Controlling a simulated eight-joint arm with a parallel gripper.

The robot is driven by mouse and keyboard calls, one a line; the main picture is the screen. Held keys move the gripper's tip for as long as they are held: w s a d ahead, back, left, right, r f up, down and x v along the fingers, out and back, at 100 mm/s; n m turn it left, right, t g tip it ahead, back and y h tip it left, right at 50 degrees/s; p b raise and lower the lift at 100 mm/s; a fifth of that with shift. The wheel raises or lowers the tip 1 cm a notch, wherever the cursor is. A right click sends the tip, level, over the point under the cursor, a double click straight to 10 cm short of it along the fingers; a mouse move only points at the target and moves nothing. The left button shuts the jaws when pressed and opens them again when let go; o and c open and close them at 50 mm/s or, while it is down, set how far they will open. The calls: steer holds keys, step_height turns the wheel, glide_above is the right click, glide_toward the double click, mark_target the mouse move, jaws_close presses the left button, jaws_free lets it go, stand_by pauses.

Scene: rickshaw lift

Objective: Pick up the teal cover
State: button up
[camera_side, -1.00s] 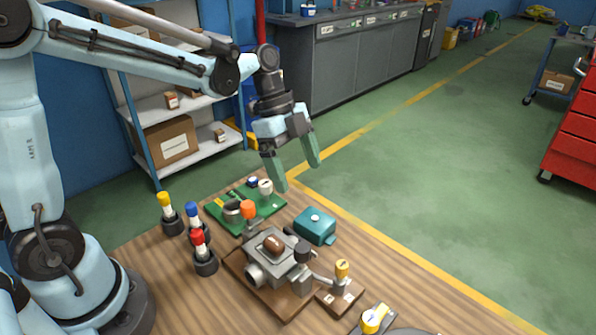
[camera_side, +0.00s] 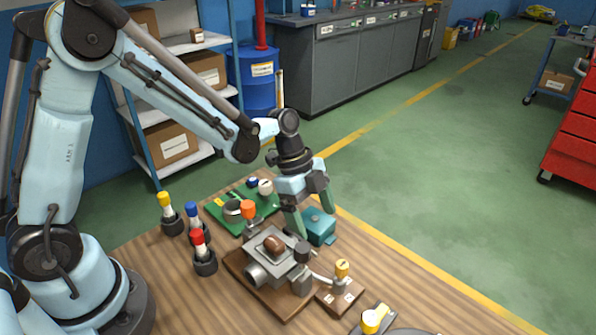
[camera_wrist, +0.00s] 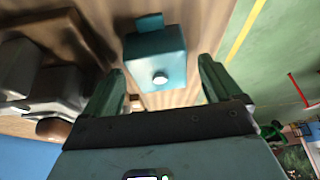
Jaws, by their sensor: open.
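The teal cover (camera_side: 319,228) is a small box with a pale round knob on top and a tab at one side. It sits on the wooden table beside the grey machine. My gripper (camera_side: 314,220) points down at the cover, with its green fingers apart. One finger hides the cover's left part in the side view. In the wrist view the cover (camera_wrist: 156,62) lies ahead of my open gripper (camera_wrist: 162,85), between the lines of the two fingers. Nothing is held. I cannot tell whether a finger touches the cover.
The grey machine (camera_side: 262,268) with a brown oval part stands on a wooden base just left of the cover. A green board (camera_side: 222,222) lies behind it. Red, blue and yellow-capped holders (camera_side: 204,262) stand at left. The table right of the cover is clear.

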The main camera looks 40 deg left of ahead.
steer(key=shift+d+f, duration=0.25)
steer(key=shift+f, duration=0.35)
steer(key=shift+c, duration=0.3)
steer(key=c, duration=1)
steer(key=shift+r, duration=0.15)
